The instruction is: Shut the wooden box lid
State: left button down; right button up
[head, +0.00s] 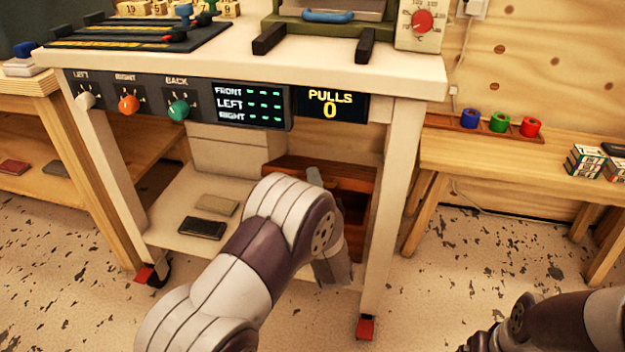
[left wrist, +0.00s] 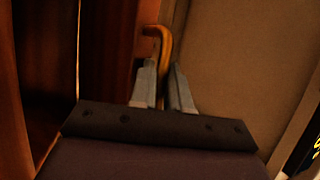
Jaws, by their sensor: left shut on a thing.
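The reddish-brown wooden box (head: 357,205) stands on the low shelf under the bench, partly hidden behind my left arm. In the left wrist view a reddish wooden panel (left wrist: 105,45), which looks like part of the box or its lid, stands beside a dark gap. A curved brass-coloured handle (left wrist: 163,38) is at its edge. My left gripper (left wrist: 164,72) is shut on this handle, with one grey finger on each side. In the head view my left forearm hides much of the grasp. I cannot tell how far the lid is open. My right gripper is out of view.
The white bench (head: 400,75) overhangs the box, with a leg (head: 385,200) close on the right. Two small flat items, one dark (head: 202,228) and one tan (head: 217,205), lie on the shelf. A side table (head: 470,165) stands at right, with clear floor before it.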

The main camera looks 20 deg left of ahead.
pick_arm(q)
jog(key=shift+m+g+h, duration=0.4)
jog(key=shift+m+g, duration=0.1)
jog(key=shift+m, duration=0.1)
jog(key=shift+s+d+f, duration=0.1)
jog(key=shift+s+f, duration=0.2)
jog(key=shift+f, duration=0.35)
jog(key=shift+s+f, duration=0.3)
jog(key=shift+f, duration=0.4)
jog(key=shift+s+d+f, duration=0.1)
jog(key=shift+s+f, duration=0.2)
jog(key=shift+f, duration=0.35)
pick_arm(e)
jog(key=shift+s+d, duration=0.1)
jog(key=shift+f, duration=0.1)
pick_arm(q)
notch_tip(320, 180, down, 7)
jog(key=s+n+t+y+b, duration=0.1)
jog(key=n+t+y+b, duration=0.1)
jog(key=b, duration=0.5)
jog(key=shift+s+t, duration=0.3)
jog(key=shift+t, duration=0.2)
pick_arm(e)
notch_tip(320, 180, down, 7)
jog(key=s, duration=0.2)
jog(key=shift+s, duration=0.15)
pick_arm(q)
jog(key=shift+r, duration=0.25)
